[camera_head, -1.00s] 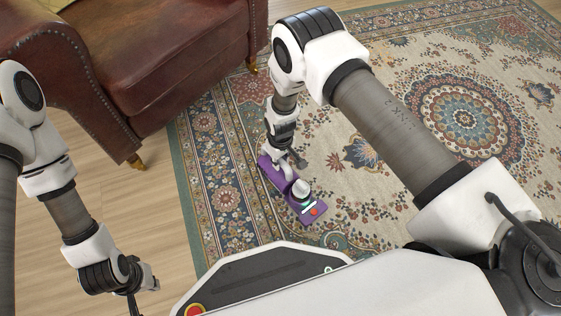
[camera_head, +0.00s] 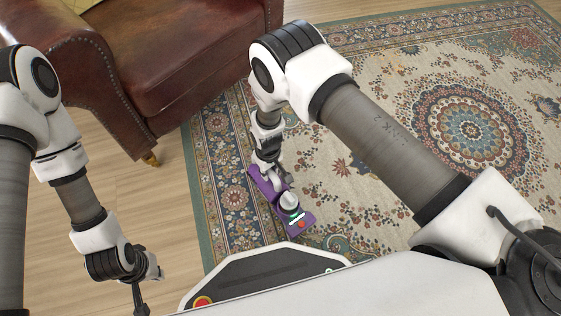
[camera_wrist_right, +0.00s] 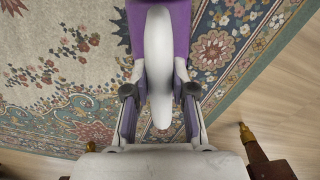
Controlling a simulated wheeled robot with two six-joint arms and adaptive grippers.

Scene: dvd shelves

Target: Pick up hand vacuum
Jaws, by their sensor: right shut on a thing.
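The hand vacuum is purple with a white handle and a light round part, and shows in the head view (camera_head: 297,219) over the patterned rug, near my base. My right gripper (camera_head: 272,182) reaches down onto its far end. In the right wrist view, my right gripper (camera_wrist_right: 160,92) has one finger on each side of the vacuum's white handle (camera_wrist_right: 157,50) and is shut on it. The head view does not clearly show whether the vacuum is clear of the rug. My left gripper (camera_head: 140,295) hangs low at the left, away from the vacuum; its fingers are too unclear to judge.
A brown leather armchair (camera_head: 190,85) stands at the upper left, its front leg (camera_head: 151,159) on the wooden floor (camera_head: 150,210). The rug (camera_head: 400,90) is otherwise clear around the vacuum.

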